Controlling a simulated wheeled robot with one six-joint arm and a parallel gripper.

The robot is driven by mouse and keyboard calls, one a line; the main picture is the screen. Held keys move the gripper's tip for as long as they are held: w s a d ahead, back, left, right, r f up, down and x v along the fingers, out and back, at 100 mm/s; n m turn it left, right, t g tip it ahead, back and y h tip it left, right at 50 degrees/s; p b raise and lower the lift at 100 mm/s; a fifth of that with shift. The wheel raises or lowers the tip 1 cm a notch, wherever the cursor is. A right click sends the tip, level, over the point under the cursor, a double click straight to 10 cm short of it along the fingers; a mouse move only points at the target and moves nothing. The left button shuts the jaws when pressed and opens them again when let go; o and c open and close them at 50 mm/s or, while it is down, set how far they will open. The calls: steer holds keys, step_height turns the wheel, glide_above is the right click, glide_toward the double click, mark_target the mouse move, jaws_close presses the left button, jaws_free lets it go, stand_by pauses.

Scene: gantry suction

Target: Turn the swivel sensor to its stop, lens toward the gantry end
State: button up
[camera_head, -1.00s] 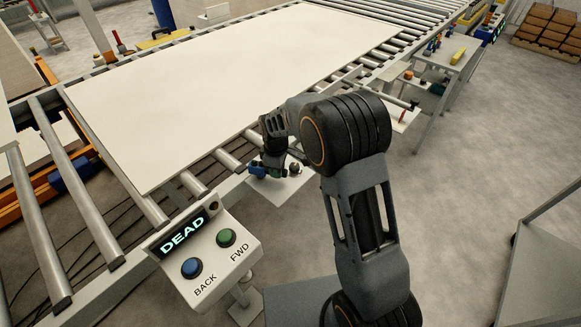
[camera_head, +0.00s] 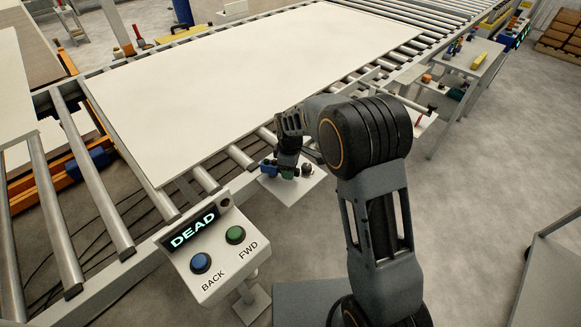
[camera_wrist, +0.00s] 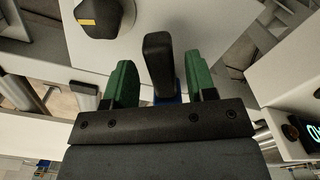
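My gripper (camera_head: 287,166) reaches down over a small white plate (camera_head: 311,184) beside the roller conveyor. In the wrist view its two green fingers (camera_wrist: 160,78) stand apart on either side of a black upright bar (camera_wrist: 158,60). Narrow gaps seem to show on both sides of the bar. A bit of blue (camera_wrist: 166,98) shows at the bar's base; a blue part (camera_head: 268,168) also shows left of the fingers in the head view. A dark rounded piece with a yellow patch (camera_wrist: 97,20) stands apart from the fingers. I cannot tell which piece carries the lens.
A control box (camera_head: 211,249) reads DEAD, with a blue BACK button (camera_head: 201,262) and a green FWD button (camera_head: 235,234). A large white panel (camera_head: 250,75) lies on the rollers (camera_head: 89,170). A side table (camera_head: 470,60) stands farther right.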

step_height(320, 180, up, 14)
stand_by(0.7)
steer(key=shift+f, duration=0.15)
steer(key=s+d+r+m+t, duration=0.1)
steer(key=s+d+m, duration=0.3)
steer(key=s, duration=0.3)
steer(key=s+d+r+m+t+p, duration=0.1)
steer(key=s+d+m, duration=0.3)
steer(key=s, duration=0.3)
steer(key=s+d+r+m+t, duration=0.1)
steer(key=s+d+m, duration=0.3)
steer(key=s+m, duration=0.2)
steer(key=shift+s+d+t+p, duration=0.25)
steer(key=shift+s+t+p, duration=0.05)
steer(key=shift+s+p, duration=0.1)
